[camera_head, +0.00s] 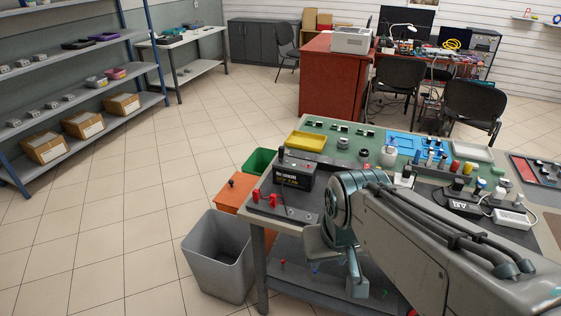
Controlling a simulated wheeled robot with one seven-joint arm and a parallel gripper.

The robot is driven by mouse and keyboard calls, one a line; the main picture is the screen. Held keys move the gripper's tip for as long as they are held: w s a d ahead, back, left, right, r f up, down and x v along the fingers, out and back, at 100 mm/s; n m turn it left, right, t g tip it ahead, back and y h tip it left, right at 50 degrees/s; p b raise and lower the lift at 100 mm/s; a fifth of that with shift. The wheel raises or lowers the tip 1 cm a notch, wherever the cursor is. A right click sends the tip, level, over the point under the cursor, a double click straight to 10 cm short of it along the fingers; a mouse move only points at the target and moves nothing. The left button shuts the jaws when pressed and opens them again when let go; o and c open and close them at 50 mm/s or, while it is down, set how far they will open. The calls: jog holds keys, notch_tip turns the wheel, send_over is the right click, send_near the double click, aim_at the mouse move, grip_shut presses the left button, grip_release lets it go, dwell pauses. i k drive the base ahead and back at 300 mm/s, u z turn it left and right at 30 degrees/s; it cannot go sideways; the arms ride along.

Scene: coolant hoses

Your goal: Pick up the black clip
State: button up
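I cannot make out the black clip for certain. A small dark upright piece (282,153) shows at the left end of the black battery (294,172), too small to identify. Two red clips (264,199) stand on a dark tray (290,213) at the table's near left corner. My gripper (328,246) hangs at the near edge of the table, to the right of and nearer than the red clips. Its fingers are not clear, and nothing can be seen held in it. My arm covers part of the near tabletop.
The worktable (350,150) also holds a yellow tray (306,141), a blue tray (403,143), a black power strip (462,205) and several bottles. A grey bin (221,262), an orange box (233,190) and a green bin (259,160) stand at its left. Floor farther left is clear.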

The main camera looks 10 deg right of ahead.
aim_at(282, 149)
jog(key=z, duration=0.05)
jog(key=k, duration=0.45)
jog(key=u, duration=0.85)
jog(key=i, duration=1.95)
jog(key=z, duration=0.95)
